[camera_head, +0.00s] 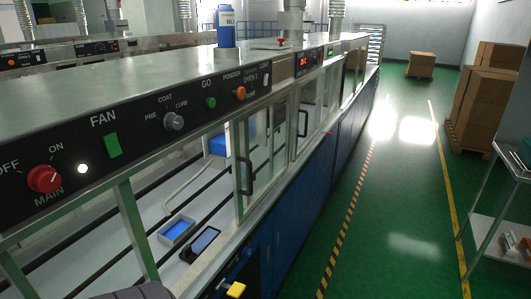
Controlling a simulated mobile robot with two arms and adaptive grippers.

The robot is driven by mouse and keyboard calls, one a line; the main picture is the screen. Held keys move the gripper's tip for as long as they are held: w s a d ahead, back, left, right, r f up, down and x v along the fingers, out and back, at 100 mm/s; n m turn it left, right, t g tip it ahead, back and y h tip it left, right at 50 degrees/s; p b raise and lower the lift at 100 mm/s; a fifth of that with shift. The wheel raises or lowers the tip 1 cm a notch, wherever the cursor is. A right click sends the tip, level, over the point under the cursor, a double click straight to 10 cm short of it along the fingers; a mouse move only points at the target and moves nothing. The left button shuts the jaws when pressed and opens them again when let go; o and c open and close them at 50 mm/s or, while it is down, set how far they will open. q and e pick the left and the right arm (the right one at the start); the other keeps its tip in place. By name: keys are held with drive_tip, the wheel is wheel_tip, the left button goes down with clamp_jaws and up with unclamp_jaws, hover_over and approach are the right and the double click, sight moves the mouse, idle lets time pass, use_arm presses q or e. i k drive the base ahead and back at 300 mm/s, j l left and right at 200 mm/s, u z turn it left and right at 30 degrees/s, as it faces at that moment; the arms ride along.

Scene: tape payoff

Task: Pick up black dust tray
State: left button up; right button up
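A small black tray (201,243) with a grey-blue inside lies on the white surface inside the machine, near its front opening. A grey tray (177,231) with a bright blue inside lies just behind and to the left of it. I see no fingers of either gripper in this view, and nothing is touching the black tray. A rounded grey-purple part at the bottom edge may be mine.
The machine has an upper control panel (112,145) and a glass door with a black handle (246,174). A blue bottle (226,27) stands on top. A yellow piece (236,290) sticks out at the front. A metal cart (487,237) stands right; green floor between is clear.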

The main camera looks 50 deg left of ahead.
sight(191, 251)
drive_tip(key=u, duration=2.2)
